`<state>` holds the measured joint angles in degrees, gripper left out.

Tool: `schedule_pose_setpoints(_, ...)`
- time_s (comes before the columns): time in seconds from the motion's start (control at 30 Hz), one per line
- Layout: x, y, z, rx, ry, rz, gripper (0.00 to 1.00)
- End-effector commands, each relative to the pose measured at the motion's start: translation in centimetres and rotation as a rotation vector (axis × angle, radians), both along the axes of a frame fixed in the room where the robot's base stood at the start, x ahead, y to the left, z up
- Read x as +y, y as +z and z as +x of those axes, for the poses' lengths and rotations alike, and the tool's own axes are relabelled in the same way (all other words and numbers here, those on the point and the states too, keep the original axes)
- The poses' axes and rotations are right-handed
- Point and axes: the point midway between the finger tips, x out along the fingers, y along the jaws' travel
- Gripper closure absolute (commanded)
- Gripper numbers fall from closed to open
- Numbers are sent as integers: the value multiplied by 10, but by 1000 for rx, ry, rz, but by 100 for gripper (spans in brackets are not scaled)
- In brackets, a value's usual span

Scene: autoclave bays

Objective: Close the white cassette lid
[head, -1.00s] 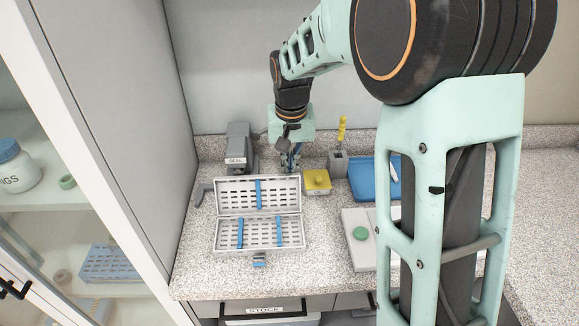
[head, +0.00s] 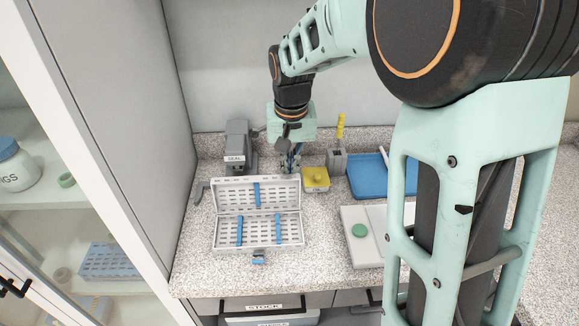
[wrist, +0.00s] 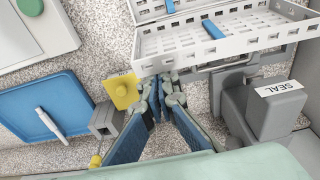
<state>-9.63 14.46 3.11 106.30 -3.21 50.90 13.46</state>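The white cassette lies open on the counter in the head view. Its perforated lid (head: 235,198) stands raised at the back of the perforated base (head: 258,231). Blue strips cross both parts.
A grey SEAL device (head: 237,147) stands behind the cassette's left side. A yellow block (head: 315,179), a grey holder (head: 337,163) and a blue tray (head: 368,179) stand to the right. A pale board (head: 361,249) with a green disc lies front right. Counter before the cassette is clear.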

Motion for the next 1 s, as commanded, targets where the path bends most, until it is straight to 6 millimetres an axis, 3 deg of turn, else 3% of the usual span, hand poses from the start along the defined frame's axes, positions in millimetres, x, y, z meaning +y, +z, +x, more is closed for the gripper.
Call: schedule_pose_setpoints(1.0,0,5,-24,0,0,0,100)
